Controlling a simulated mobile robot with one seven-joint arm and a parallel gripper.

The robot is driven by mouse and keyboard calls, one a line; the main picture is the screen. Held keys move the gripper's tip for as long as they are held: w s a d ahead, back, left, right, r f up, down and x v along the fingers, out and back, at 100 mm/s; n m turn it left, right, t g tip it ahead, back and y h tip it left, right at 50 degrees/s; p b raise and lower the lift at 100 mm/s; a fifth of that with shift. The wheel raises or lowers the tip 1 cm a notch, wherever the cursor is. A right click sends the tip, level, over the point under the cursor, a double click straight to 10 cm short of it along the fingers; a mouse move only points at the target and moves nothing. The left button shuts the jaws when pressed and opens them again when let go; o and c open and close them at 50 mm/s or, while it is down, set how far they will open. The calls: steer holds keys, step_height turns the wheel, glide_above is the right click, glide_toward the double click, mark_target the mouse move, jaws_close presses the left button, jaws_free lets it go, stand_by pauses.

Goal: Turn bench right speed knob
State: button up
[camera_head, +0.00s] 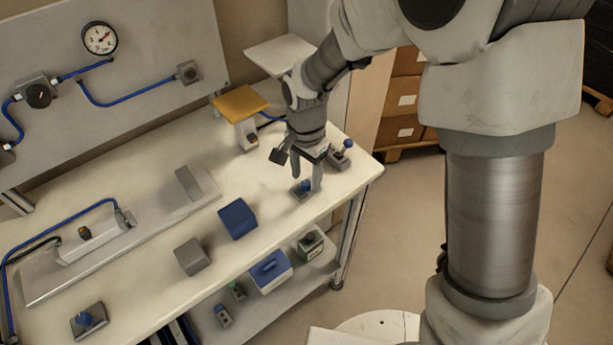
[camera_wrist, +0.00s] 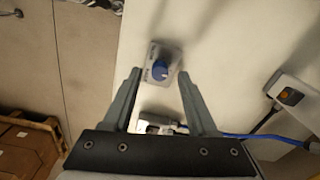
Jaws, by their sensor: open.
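The right speed knob is a blue knob on a small grey base near the bench's right front edge. In the head view the knob (camera_head: 305,186) is right by my fingertips and partly hidden by them. In the wrist view the blue knob (camera_wrist: 160,69) shows just ahead of the gap between the fingers, on its marked plate. My gripper (camera_head: 308,183) points down over it, open and empty. In the wrist view my gripper (camera_wrist: 160,76) has one finger on each side of the knob's line. I cannot tell whether either finger touches the knob.
A grey fitting with a blue top (camera_head: 341,152) stands close behind on the right. A yellow-topped stand (camera_head: 240,102) is further back. A blue block (camera_head: 238,219) and a grey block (camera_head: 192,256) lie to the left. Another blue knob (camera_head: 88,318) is at the far left.

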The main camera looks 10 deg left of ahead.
steer(key=shift+f, duration=0.55)
jaws_close()
